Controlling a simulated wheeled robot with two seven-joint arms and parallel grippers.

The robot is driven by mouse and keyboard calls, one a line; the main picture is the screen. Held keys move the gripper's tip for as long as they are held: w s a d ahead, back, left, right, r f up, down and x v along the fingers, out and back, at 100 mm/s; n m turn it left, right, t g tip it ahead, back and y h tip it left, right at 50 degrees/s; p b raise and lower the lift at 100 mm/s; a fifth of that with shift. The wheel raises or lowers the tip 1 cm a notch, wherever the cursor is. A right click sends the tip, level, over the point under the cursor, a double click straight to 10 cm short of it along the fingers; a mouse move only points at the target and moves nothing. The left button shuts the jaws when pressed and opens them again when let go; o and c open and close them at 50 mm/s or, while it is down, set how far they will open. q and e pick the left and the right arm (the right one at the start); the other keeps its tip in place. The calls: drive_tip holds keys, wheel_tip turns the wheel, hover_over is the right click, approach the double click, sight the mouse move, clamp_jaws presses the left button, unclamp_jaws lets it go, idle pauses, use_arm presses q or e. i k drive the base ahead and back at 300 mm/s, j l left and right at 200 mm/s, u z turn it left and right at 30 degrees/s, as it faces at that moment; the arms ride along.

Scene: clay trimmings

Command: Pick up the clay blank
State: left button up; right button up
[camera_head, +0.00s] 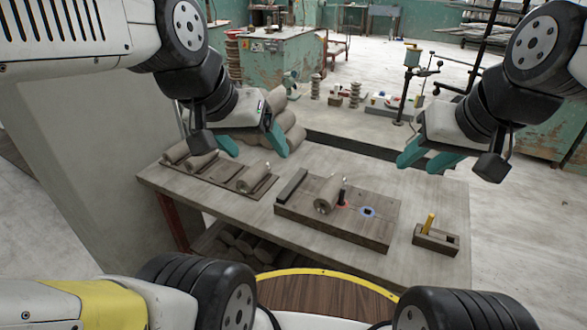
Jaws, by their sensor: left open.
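Several grey-brown clay cylinders lie on a flat board (222,178) at the table's left; one blank (253,178) is at its right end and others (202,161) at its left. Another clay cylinder (327,196) lies on a thicker wooden block (375,232) mid-table, beside a small dark upright tool. I cannot tell which one the task means. My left gripper (254,150) is open and empty, above and behind the flat board, with its teal fingers apart. My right gripper (427,164) has its teal fingers apart and empty, above the table's back right.
A small wooden holder (436,239) with a yellow piece stands at the table's right. A dark bar (292,186) lies at the block's left edge. More cylinders (280,122) are stacked behind the table. The table's (200,198) front left is bare.

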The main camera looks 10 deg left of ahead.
sight(193, 164)
drive_tip(key=i+j+u, duration=0.2)
drive_tip(key=j, duration=0.35)
drive_tip(key=i+j+u, duration=0.2)
drive_tip(key=i+j, duration=0.2)
drive_tip(key=j, duration=0.15)
drive_tip(key=i+j+u, duration=0.2)
drive_tip(key=i+j, duration=0.15)
drive_tip(key=j, duration=0.15)
